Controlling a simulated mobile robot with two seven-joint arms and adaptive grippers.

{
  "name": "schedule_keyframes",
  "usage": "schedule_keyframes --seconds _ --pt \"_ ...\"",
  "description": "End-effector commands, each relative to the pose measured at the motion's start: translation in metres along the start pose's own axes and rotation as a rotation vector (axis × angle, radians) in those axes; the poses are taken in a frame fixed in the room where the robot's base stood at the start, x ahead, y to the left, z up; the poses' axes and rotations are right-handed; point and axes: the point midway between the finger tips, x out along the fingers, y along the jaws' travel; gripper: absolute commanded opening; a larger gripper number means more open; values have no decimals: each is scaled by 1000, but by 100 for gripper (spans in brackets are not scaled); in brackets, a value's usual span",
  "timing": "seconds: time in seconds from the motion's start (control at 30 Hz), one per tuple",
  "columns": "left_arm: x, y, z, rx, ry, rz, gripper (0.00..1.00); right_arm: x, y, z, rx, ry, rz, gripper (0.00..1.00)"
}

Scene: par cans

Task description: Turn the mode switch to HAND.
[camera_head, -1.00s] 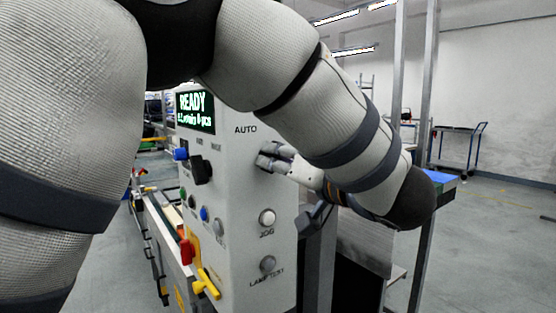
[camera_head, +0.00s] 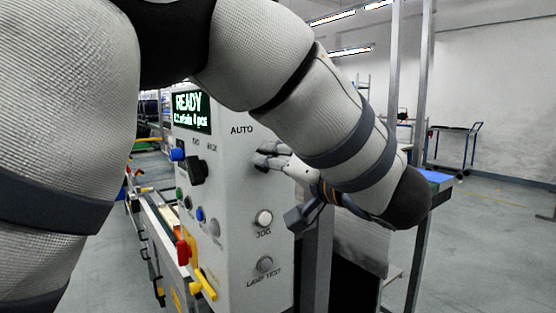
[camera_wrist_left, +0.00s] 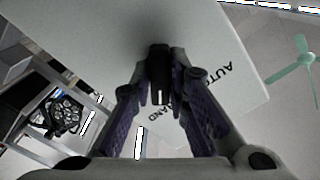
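The mode switch (camera_wrist_left: 160,75) is a black knob with a white mark, on the pale front of the control cabinet (camera_head: 233,185). In the left wrist view its white mark points down the picture, with the lettering AUTO to its right and partly covered HAND lettering below it. My left gripper (camera_head: 266,158) is at the cabinet front, below the word AUTO, and hides the switch in the head view. In the left wrist view its fingers (camera_wrist_left: 160,62) are close in on both sides of the knob and appear shut on it. My right gripper is not in view.
A metal post (camera_head: 424,80) stands to the right.

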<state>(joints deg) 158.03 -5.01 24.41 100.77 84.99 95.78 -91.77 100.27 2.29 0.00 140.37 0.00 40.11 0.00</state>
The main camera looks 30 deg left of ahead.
Motion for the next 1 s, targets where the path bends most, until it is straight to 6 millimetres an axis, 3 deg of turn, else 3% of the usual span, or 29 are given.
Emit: schedule_keyframes --seconds 0.1,0.43,0.8,1.0 --pt "0 1 1 3 -1 1 35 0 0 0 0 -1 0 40" --pt "-7 0 0 0 1 1 35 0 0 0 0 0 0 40" --pt "-98 1 0 0 2 2 35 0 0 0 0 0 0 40" --pt "-120 1 0 1 -1 1 35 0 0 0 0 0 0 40"
